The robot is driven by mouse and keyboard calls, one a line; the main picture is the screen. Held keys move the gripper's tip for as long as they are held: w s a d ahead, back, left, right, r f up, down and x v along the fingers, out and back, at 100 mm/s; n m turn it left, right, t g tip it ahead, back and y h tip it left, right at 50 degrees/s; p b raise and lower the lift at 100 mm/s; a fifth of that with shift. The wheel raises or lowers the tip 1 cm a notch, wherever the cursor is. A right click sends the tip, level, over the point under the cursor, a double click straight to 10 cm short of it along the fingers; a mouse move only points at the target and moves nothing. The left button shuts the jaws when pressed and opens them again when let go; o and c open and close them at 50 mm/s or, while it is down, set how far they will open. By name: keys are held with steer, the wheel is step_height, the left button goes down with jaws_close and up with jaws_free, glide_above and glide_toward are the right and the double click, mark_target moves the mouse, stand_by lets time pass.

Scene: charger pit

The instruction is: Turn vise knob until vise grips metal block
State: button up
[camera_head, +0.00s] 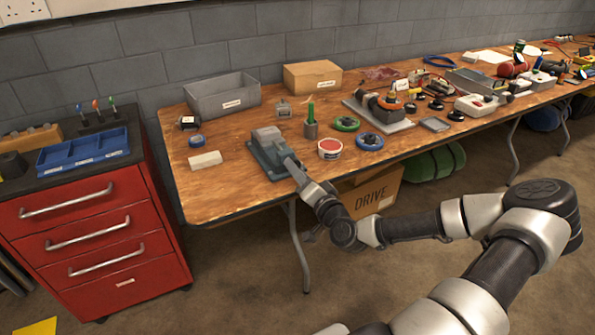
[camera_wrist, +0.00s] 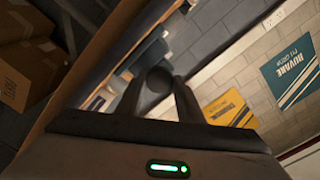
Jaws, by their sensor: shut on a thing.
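The vise (camera_head: 256,158) is a grey-green device near the front edge of the wooden workbench. A light grey block shape (camera_head: 265,135) shows at its top; I cannot tell whether it is the metal block or part of the vise, or whether the jaws touch it. My gripper (camera_head: 291,163) reaches in from the right to the vise's front end. In the wrist view my gripper (camera_wrist: 158,92) is shut on a dark round knob (camera_wrist: 158,78) between its two fingertips. In the head view the knob is hidden by the gripper.
On the workbench (camera_head: 225,182) a white block (camera_head: 205,160) lies left of the vise and a red-topped tub (camera_head: 330,149) stands right of it. A grey bin (camera_head: 222,94) and a cardboard box (camera_head: 312,76) stand behind. A red drawer cabinet (camera_head: 95,235) is at left.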

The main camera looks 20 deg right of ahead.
steer(key=m, duration=0.6)
steer(key=shift+m, duration=0.3)
steer(key=m, duration=0.6)
steer(key=shift+b, duration=0.4)
steer(key=m, duration=0.4)
steer(key=shift+r+m, duration=0.1)
steer(key=shift+m, duration=0.3)
steer(key=m, duration=0.4)
steer(key=shift+b, duration=0.3)
steer(key=shift+m, duration=0.3)
steer(key=o, duration=1.1)
steer(key=shift+c, duration=0.2)
steer(key=shift+s, duration=0.1)
